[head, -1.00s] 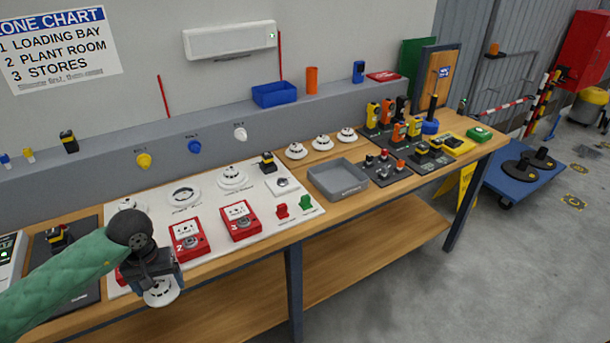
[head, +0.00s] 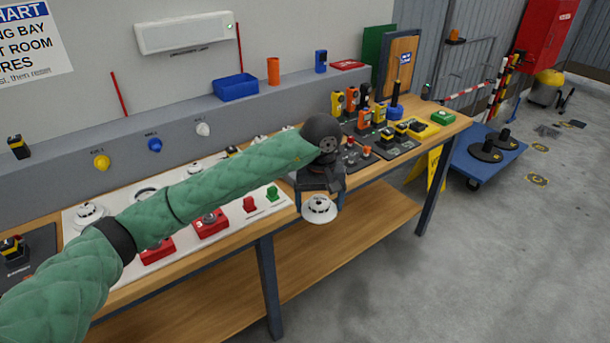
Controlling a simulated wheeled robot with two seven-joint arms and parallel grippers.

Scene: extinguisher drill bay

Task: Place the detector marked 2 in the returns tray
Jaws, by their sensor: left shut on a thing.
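My left gripper (head: 320,192) is shut on a white round smoke detector (head: 320,210), held just in front of the bench's front edge. No number can be read on the detector. The grey returns tray is hidden in the head view now, behind my left gripper and forearm. My right gripper is not in view.
The white board (head: 180,255) holds red call points, partly covered by my left arm. Right of the gripper stand several yellow and orange devices (head: 364,117) on dark mats. A blue bin (head: 235,87) sits on the back ledge. The lower shelf (head: 340,235) is clear.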

